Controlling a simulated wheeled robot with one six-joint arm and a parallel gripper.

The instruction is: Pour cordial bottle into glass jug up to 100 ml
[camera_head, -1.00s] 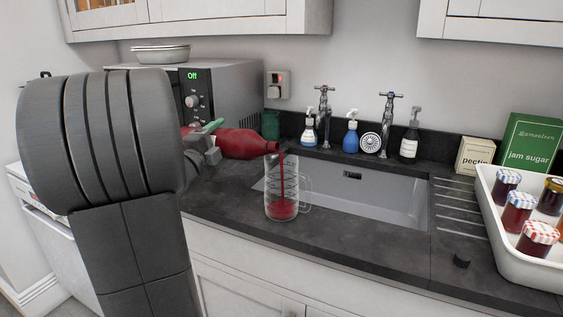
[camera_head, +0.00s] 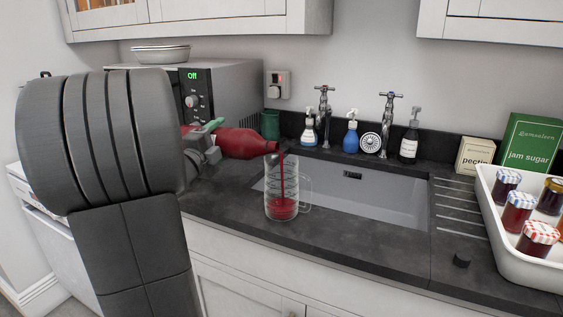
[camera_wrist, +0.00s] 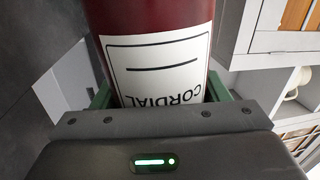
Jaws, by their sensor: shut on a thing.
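The cordial bottle (camera_head: 240,143) is dark red and lies tipped nearly flat, its neck to the right above the glass jug. In the wrist view the bottle (camera_wrist: 150,18) shows its white label reading CORDIAL. My gripper (camera_head: 207,140) is shut on the bottle, and its green pads show beside it in the wrist view. A thin red stream falls from the bottle's mouth into the jug. The glass jug (camera_head: 272,183) is clear, with marks on its wall and a handle at its right. It stands upright on the dark worktop. Red liquid (camera_head: 282,209) fills its bottom part; the exact level is unreadable.
The sink (camera_head: 345,190) lies right of and behind the jug. Soap bottles and two taps stand behind it. A microwave (camera_head: 215,90) is at the back left. A white tray (camera_head: 500,228) with several jam jars is at the right.

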